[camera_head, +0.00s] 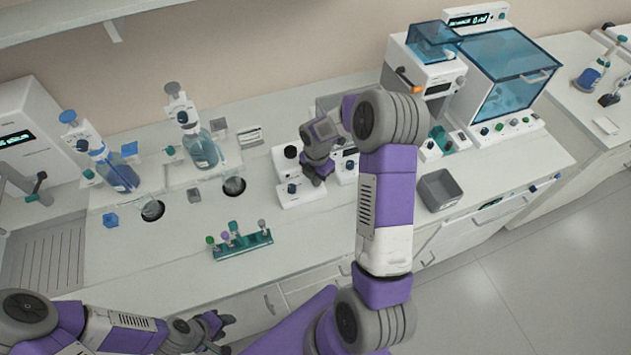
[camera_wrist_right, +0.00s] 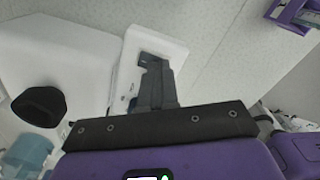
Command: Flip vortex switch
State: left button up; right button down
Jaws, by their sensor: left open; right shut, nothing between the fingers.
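The vortex mixer (camera_head: 283,169) is a small white device on the bench with a black round cup (camera_head: 291,151) on top and a dark control (camera_head: 292,188) on its front. My right gripper (camera_head: 318,179) is shut and empty at the mixer's right front side, pointing down. In the right wrist view the closed fingertips (camera_wrist_right: 153,62) lie over a white housing (camera_wrist_right: 170,45), and a black round cup (camera_wrist_right: 40,105) shows at left. I cannot tell whether they touch it; the switch is not clearly visible there. My left gripper (camera_head: 222,329) is open and empty near the front edge.
A tube rack (camera_head: 242,246) with several coloured tubes stands left of the mixer. Bottles (camera_head: 203,150) with dispensers stand behind it. Another white device (camera_head: 346,165) is close on the mixer's right, and a grey bin (camera_head: 439,190) is further right.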

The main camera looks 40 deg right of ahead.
jog(key=shift+f, duration=0.15)
jog(key=shift+r+p, duration=2.7)
jog(key=shift+r, duration=0.85)
